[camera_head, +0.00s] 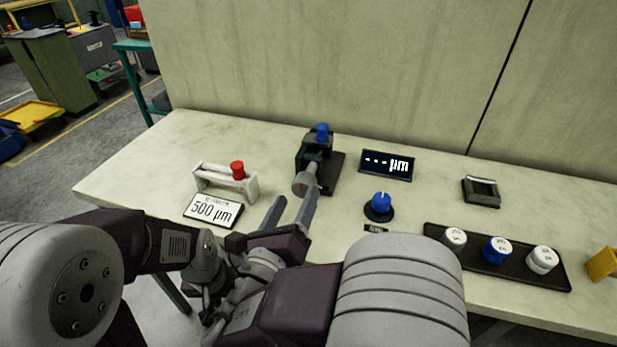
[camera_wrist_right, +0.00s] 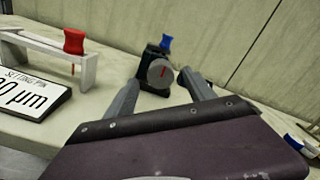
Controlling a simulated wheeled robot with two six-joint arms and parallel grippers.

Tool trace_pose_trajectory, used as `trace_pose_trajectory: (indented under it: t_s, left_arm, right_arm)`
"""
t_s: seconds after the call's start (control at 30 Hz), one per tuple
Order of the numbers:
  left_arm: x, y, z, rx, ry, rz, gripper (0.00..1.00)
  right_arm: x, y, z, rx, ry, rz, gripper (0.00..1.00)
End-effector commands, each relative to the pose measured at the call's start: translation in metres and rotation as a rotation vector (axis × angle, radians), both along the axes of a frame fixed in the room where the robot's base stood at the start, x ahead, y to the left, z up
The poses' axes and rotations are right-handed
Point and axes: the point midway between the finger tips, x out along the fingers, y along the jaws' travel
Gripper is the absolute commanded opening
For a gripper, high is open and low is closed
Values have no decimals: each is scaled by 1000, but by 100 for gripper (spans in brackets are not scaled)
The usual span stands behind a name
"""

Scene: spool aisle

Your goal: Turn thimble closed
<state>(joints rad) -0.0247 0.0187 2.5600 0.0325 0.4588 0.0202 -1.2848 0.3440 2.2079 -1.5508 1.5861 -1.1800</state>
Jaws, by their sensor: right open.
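The thimble (camera_head: 305,183) is a grey round knob on the front of a dark micrometer stand (camera_head: 331,172) with a blue knob (camera_head: 322,131) on top. In the right wrist view the thimble (camera_wrist_right: 161,72) faces me and carries a red mark. My right gripper (camera_head: 293,203) is open and empty, its two fingers pointing at the thimble from just in front of it. In the right wrist view the fingers (camera_wrist_right: 163,94) lie on either side below the thimble, and I see no contact. My left gripper is not clearly in view.
Left of the stand are a white holder (camera_head: 212,180) with a red-topped pin (camera_head: 237,170) and a "500 µm" sign (camera_head: 213,210). To the right are a µm display (camera_head: 387,164), a blue knob (camera_head: 380,203) and a black tray (camera_head: 556,279) with three capped pieces.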

Motion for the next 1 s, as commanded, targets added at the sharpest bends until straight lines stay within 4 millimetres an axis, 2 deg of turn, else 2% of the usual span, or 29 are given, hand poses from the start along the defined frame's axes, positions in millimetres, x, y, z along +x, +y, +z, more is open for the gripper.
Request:
trace_pose_trajectory:
  t_s: [0.2, 0.4, 0.73, 0.93, 0.97, 1.0]
  left_arm:
    - [0, 0, -17, 0, 0, 0, 36]
    - [0, 0, -24, 0, 0, 0, 36]
    - [0, 0, -24, 0, 0, 0, 36]
    - [0, 0, -24, 0, 0, 0, 36]
    - [0, 0, -24, 0, 0, 0, 36]
    - [0, 0, -24, 0, 0, 0, 36]
  right_arm:
    - [44, -17, -4, 3, 0, -8, 63]
    - [72, -25, -2, 3, 1, -6, 63]
    - [78, -26, 0, 1, 1, -2, 63]
    - [78, -26, 0, 2, 2, -2, 7]
    - [78, -26, 0, 2, 2, -2, 0]
    - [78, -26, 0, 2, 2, -2, 0]
